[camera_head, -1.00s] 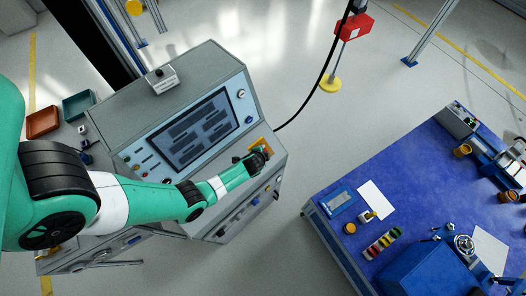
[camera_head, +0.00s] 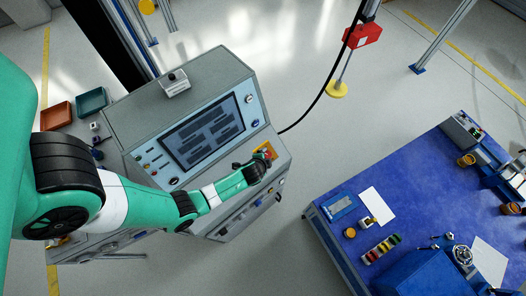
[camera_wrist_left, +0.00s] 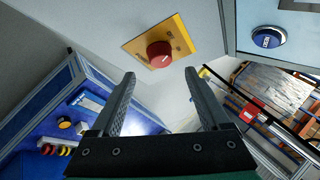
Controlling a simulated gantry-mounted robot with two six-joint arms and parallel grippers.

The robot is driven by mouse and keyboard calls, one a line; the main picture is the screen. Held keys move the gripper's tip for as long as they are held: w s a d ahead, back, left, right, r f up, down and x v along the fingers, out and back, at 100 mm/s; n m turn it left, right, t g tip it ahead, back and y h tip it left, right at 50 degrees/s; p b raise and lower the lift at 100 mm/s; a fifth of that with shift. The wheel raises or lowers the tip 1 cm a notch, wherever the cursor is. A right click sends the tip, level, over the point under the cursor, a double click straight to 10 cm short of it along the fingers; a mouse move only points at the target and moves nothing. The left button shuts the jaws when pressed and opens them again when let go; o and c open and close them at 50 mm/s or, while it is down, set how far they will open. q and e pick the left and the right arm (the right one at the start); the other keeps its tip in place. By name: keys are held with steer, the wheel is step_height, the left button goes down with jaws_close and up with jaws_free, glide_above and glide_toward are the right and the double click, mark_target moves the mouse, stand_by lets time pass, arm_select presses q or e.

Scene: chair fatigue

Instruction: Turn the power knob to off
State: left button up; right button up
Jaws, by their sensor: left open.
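The red power knob (camera_wrist_left: 159,54) sits on a yellow plate (camera_wrist_left: 180,32) in the left wrist view. A pale mark shows on the knob's face. In the head view the plate (camera_head: 262,148) is at the console's right end, and a bit of red shows beside the gripper. My left gripper (camera_wrist_left: 159,73) is open and empty. Its fingertips are spread to either side below the knob, apart from it in the picture. In the head view my left gripper (camera_head: 262,163) is right at the plate and partly hides it. My right gripper is not in view.
The grey console (camera_head: 184,90) has a screen (camera_head: 203,130) and several buttons. A blue round button (camera_wrist_left: 268,39) is right of the knob. A blue workbench (camera_head: 420,185) stands at the right, with open floor between. A black cable (camera_head: 326,85) hangs behind the console.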

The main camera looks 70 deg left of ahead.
arm_select(q)
steer(key=p+v, duration=0.2)
steer(key=v, duration=0.3)
steer(key=shift+s+d+r, duration=0.1)
steer(key=shift+d+r, duration=0.05)
steer(key=shift+r, duration=0.1)
